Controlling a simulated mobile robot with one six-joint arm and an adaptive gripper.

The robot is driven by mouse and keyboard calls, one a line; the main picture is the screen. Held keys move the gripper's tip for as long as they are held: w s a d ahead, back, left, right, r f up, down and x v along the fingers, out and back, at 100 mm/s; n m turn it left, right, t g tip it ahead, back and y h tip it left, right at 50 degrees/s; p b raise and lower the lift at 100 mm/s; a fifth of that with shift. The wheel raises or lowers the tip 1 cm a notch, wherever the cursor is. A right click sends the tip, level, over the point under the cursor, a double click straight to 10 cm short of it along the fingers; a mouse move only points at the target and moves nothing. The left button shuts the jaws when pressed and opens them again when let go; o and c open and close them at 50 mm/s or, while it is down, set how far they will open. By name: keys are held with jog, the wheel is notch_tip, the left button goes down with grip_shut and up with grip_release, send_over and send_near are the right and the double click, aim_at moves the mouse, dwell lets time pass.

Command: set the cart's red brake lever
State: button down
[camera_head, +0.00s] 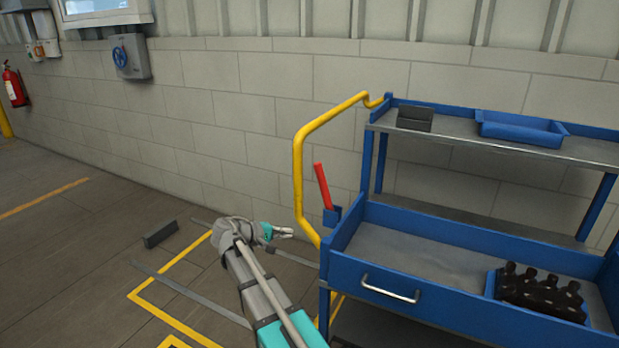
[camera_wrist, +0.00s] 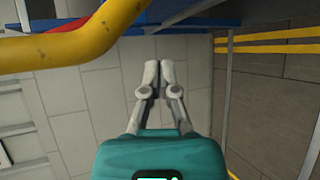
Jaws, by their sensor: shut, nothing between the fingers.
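The red brake lever (camera_head: 322,187) stands tilted on a small blue bracket (camera_head: 331,215) at the left end of the blue cart (camera_head: 345,274). Its top leans to the left. My gripper (camera_head: 289,232) is shut and empty, to the left of the lever and a little lower in the picture, apart from it. In the wrist view my gripper's fingertips (camera_wrist: 159,66) are together with nothing between them. The cart's yellow handle (camera_head: 298,170) rises beside the lever and crosses the top left of the wrist view (camera_wrist: 70,45).
Amber bottles (camera_head: 540,292) stand in a blue tray on the cart's lower shelf. A blue bin (camera_head: 520,130) and a dark box (camera_head: 414,119) sit on the top shelf. A dark block (camera_head: 160,233) lies on the floor, near yellow floor lines (camera_head: 150,306). A block wall stands behind.

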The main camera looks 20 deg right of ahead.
aim_at(324, 189)
jog(key=w+a+r+n+t+h, duration=0.1)
jog(key=w+r+h, duration=0.4)
jog(key=r, duration=0.5)
jog(key=shift+w+a+r+h+p, duration=0.25)
jog(key=shift+w+a+p, duration=0.2)
jog(key=shift+w+a, duration=0.6)
jog(key=shift+w+d, duration=0.15)
jog(key=shift+d, duration=0.25)
jog(key=s+d+r+p, duration=0.1)
jog(key=d+r+p, duration=0.1)
jog(key=d, duration=1)
jog(key=shift+s+d+r+p, duration=0.2)
jog(key=shift+s+r+p, duration=0.05)
jog(key=shift+r+p, duration=0.1)
